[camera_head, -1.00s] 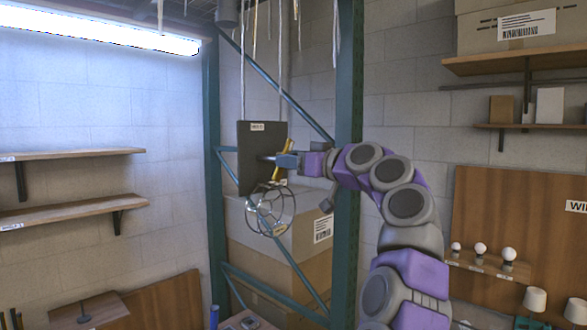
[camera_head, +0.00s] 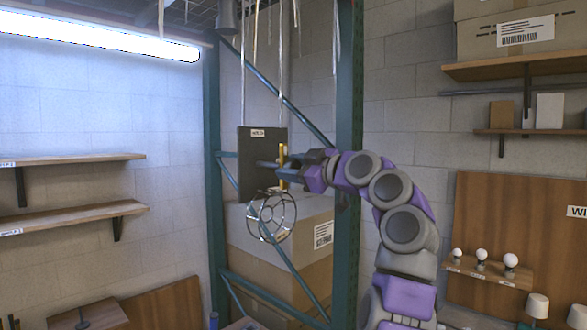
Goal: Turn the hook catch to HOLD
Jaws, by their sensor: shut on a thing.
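The hook catch shows as a thin yellow lever (camera_head: 282,158) in front of a dark square panel (camera_head: 248,180) with a small white label too small to read. The lever stands nearly upright. My gripper (camera_head: 287,168) reaches in from the right and is shut on the lever; the fingers partly hide it. A round wire cage (camera_head: 271,216) hangs just below the panel. I cannot read any HOLD mark.
Teal rack posts (camera_head: 349,120) stand close behind my arm, with a diagonal brace crossing behind the panel. Cardboard boxes (camera_head: 300,235) fill the rack below. Wooden shelves (camera_head: 75,215) are at the left, and a bulb shelf (camera_head: 490,270) is at the right.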

